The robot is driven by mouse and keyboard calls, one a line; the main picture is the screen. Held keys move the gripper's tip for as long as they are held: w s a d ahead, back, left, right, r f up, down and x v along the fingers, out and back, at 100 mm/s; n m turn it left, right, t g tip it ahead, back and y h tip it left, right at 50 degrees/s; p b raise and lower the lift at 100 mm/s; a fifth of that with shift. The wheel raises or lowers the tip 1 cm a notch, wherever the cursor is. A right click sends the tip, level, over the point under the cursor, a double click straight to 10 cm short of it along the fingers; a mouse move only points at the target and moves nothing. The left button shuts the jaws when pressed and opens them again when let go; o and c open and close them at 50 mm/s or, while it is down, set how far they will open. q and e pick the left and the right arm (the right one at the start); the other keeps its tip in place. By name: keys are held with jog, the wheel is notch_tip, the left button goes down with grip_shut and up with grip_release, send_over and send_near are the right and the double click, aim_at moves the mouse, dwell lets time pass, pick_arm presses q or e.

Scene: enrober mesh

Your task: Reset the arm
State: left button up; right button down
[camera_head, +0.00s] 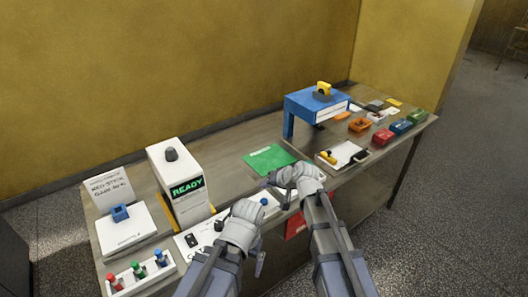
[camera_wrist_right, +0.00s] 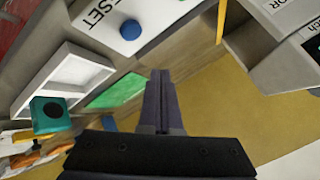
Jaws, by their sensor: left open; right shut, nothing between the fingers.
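My right gripper (camera_head: 268,184) is shut and empty, held above the front middle of the table. In the right wrist view its dark fingers (camera_wrist_right: 158,100) are pressed together. A blue round button (camera_head: 264,201) lies just below it on a white panel. In the wrist view the button (camera_wrist_right: 131,29) sits next to lettering ending in "SET", apart from the fingers. My left gripper (camera_head: 259,262) is open near the table's front edge, its fingers partly hidden by its own wrist. I see nothing in it.
A white machine (camera_head: 170,180) reading "READY" and a scale-like white box (camera_head: 122,230) with a blue block stand left. A rack of coloured vials (camera_head: 138,275) is at the front left. A green mat (camera_head: 269,159), blue stand (camera_head: 305,102) and several coloured trays (camera_head: 401,126) lie right.

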jog(key=s+d+f+n+g+h, duration=0.1)
jog(key=s+f+g+h, duration=0.1)
jog(key=s, duration=0.6)
jog(key=s+d+f+n+g+h, duration=0.2)
jog(key=s+h, duration=0.1)
jog(key=s, duration=0.6)
jog(key=s+d+f+n+g+h, duration=0.1)
jog(key=s+d+f+g+h, duration=0.1)
jog(key=s, duration=0.6)
jog(key=shift+s+d+f+g+h, duration=0.25)
jog(key=shift+s+g+h, duration=0.1)
jog(key=shift+g, duration=0.25)
